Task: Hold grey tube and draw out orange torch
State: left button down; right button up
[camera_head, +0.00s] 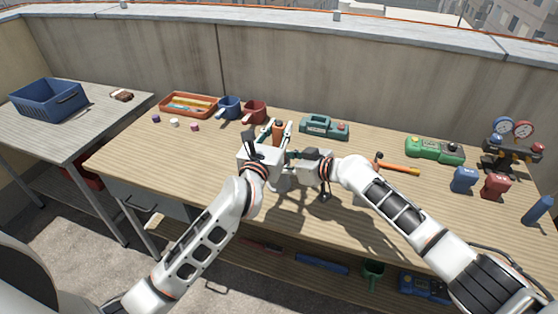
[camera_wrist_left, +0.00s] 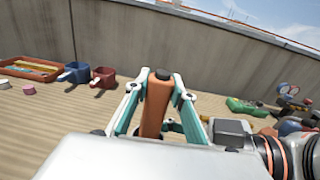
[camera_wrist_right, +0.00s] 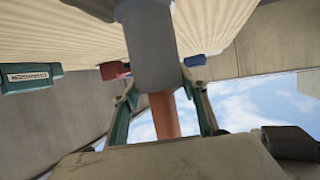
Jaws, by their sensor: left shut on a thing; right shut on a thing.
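The orange torch (camera_wrist_left: 157,105) stands upright with a dark top end, and it also shows in the head view (camera_head: 278,129). My left gripper (camera_wrist_left: 162,86) is shut on the orange torch, one finger on each side. The grey tube (camera_wrist_right: 150,48) is around the torch's other end in the right wrist view, where the picture is upside down. The torch's orange part (camera_wrist_right: 163,115) sticks out of it. My right gripper (camera_wrist_right: 157,82) is shut on the grey tube, below the left gripper. How deep the torch sits in the tube is hidden.
An orange tray (camera_head: 188,105), a blue mug (camera_head: 229,107) and a red mug (camera_head: 254,111) stand at the back left. A teal device (camera_head: 324,127) is behind the grippers. A hammer (camera_head: 398,167) and a green device (camera_head: 434,150) lie right. The front left tabletop is clear.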

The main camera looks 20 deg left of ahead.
pick_arm(q)
jog(key=shift+r, duration=4)
pick_arm(e)
jog(key=shift+f, duration=0.15)
jog(key=o, duration=1.2)
jog(key=shift+o, duration=0.5)
jog(key=o, duration=0.4)
jog(key=shift+c, duration=0.2)
